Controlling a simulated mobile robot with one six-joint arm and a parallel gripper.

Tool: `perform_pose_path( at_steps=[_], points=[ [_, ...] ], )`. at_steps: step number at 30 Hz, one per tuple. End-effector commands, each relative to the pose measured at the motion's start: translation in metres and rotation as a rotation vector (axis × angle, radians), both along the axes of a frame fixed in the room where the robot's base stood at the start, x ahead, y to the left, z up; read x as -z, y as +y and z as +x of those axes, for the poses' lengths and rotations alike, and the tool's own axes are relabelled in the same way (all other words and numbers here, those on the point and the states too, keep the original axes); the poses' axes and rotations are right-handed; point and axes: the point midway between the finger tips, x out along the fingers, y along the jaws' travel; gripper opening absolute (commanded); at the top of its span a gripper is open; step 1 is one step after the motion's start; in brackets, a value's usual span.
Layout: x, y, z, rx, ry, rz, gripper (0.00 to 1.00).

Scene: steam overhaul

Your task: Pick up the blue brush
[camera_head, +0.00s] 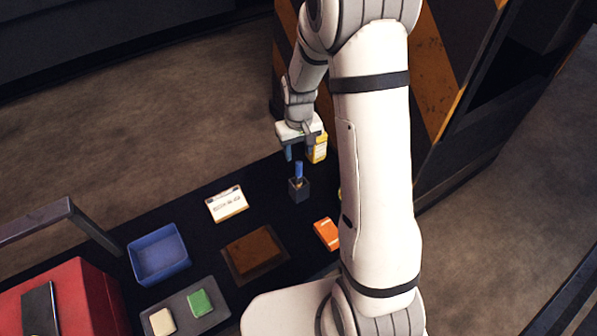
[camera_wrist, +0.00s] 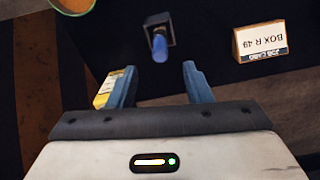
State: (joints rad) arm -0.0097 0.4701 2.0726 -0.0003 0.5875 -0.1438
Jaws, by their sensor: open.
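The blue brush (camera_head: 299,170) stands upright in a small dark square holder (camera_head: 299,189) on the black bench top. In the wrist view the brush (camera_wrist: 160,48) points toward me out of its holder (camera_wrist: 157,22), ahead of the fingertips and roughly between them. My gripper (camera_head: 298,152) is open and empty, just above and slightly behind the brush. Its two blue fingers also show in the wrist view (camera_wrist: 160,70), apart from the brush. The brush's lower end is hidden inside the holder.
A yellow box (camera_head: 318,148) stands close beside my gripper. A white card labelled BOX R 49 (camera_wrist: 261,40) stands nearby. An orange box (camera_head: 327,234), brown tray (camera_head: 230,270), blue bin (camera_head: 134,257) and red box (camera_head: 90,290) are nearer the front. A striped panel (camera_head: 440,80) rises behind my arm.

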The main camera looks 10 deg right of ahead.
Motion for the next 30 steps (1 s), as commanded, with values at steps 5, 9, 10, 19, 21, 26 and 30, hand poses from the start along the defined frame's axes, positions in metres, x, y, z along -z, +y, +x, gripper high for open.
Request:
perform_pose_path(
  at_steps=[5, 9, 10, 19, 21, 26, 30],
  points=[
    [0.018, 0.000, 0.006, -0.006, 0.012, 0.000, 0.45],
    [0.034, 0.000, 0.005, -0.006, 0.014, 0.000, 0.45],
    [0.038, -0.001, 0.005, -0.006, 0.015, 0.000, 0.45],
    [0.076, -0.001, -0.003, -0.005, 0.015, 0.000, 0.45],
    [0.084, -0.001, -0.002, -0.005, 0.014, 0.000, 0.45],
    [0.092, -0.001, -0.002, -0.005, 0.012, 0.000, 0.45],
    [0.093, -0.001, -0.002, -0.005, 0.011, 0.000, 0.45]
  ],
)
